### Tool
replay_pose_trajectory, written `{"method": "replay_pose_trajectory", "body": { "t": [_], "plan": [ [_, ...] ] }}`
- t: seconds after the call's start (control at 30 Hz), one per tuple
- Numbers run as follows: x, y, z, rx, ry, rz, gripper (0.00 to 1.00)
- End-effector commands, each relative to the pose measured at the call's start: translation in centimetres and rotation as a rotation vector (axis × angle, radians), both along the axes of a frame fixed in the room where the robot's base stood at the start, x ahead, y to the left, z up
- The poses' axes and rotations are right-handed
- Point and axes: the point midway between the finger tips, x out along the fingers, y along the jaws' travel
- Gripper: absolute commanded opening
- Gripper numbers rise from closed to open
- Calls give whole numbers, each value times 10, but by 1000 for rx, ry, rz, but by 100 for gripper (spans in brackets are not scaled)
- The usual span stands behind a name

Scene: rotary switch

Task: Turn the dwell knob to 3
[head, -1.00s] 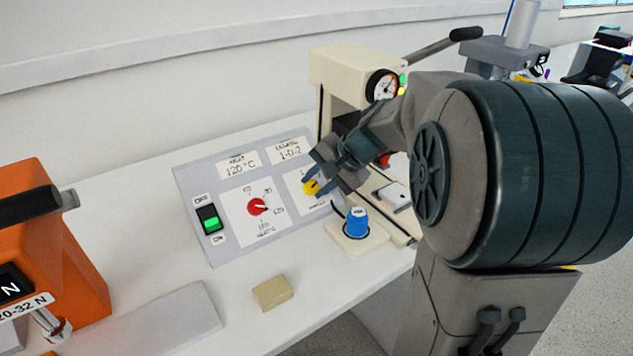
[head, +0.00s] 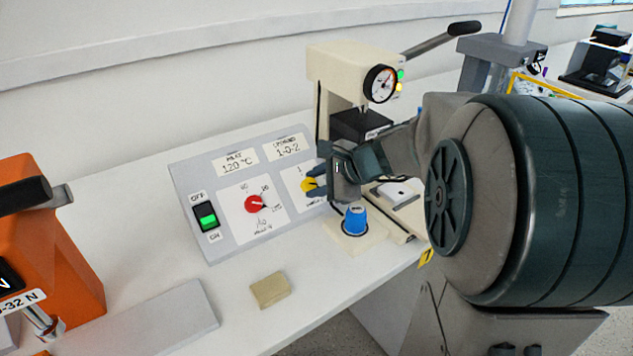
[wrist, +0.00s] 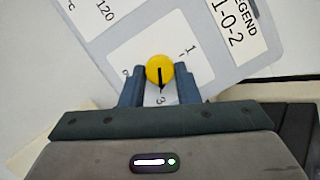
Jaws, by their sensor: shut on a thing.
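The yellow knob (head: 308,185) is on the right half of the grey sloped control panel (head: 232,246), on a white plate. In the wrist view the yellow knob (wrist: 160,70) has a black pointer line directed down toward a printed 3 (wrist: 160,100). A 1 shows at its upper right, and a partly covered mark at its left. My gripper (head: 318,182) is shut on the yellow knob, with one blue-grey finger on each side in the wrist view (wrist: 160,78). The caption under the knob is too small and partly hidden to read.
A red knob (head: 256,203) and a green-lit switch (head: 206,216) sit left on the panel. A blue knob (head: 355,220) on a cream base stands close below my gripper. The cream press (head: 340,62) rises behind. A tan block (head: 270,290) lies in front.

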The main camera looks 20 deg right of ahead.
Motion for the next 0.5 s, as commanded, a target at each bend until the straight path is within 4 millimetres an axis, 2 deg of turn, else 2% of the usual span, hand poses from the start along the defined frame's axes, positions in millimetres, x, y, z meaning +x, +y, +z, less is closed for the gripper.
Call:
{"method": "replay_pose_trajectory", "body": {
  "t": [0.5],
  "plan": [
    [-1, 0, 0, 44, 14, -53, 6]
  ]
}}
